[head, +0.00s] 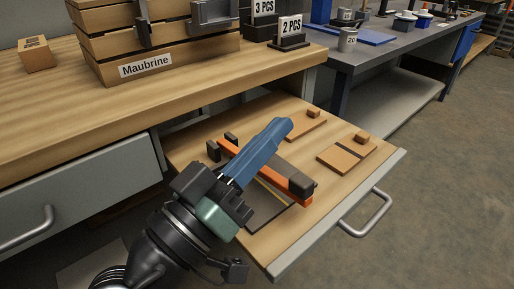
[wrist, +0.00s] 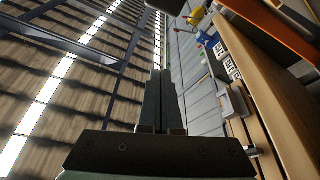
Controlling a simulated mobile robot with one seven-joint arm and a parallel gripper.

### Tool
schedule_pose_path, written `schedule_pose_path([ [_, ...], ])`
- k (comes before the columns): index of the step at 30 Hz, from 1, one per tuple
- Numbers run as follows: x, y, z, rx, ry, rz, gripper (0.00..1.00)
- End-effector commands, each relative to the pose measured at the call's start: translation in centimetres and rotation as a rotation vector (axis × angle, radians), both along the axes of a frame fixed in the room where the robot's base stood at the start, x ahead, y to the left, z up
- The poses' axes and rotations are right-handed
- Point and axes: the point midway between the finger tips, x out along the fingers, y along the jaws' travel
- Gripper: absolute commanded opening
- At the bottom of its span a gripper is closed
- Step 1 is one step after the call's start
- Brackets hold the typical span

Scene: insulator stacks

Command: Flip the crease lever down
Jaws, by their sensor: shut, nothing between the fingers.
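The crease lever looks to be the orange bar (head: 306,201) with a dark grey block (head: 300,184) at its right end, over the pulled-out drawer board. Two small black brackets (head: 213,150) stand at its left end. My gripper (head: 280,127) has long blue fingers, shut and empty, which cross in front of the bar's middle and hide part of it. I cannot tell whether they touch it, or how far the bar is raised.
A dark mat with a yellow line (head: 262,208) lies under the bar. Flat cardboard pieces (head: 347,154) lie on the drawer board. A grey drawer front with a handle (head: 368,215) bounds it. The bench (head: 200,110) behind carries a wooden crate (head: 170,45) and number signs (head: 291,29).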

Motion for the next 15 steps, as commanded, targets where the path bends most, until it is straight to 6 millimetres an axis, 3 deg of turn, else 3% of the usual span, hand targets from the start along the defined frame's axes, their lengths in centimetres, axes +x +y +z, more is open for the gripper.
schedule_pose_path([
  [1, -0.4, -0.3, -1.8, 0.022, -0.032, -0.001, 0.0],
  [15, -2.2, -1.6, -6.7, 0.194, -0.269, 0.0, 0.0],
])
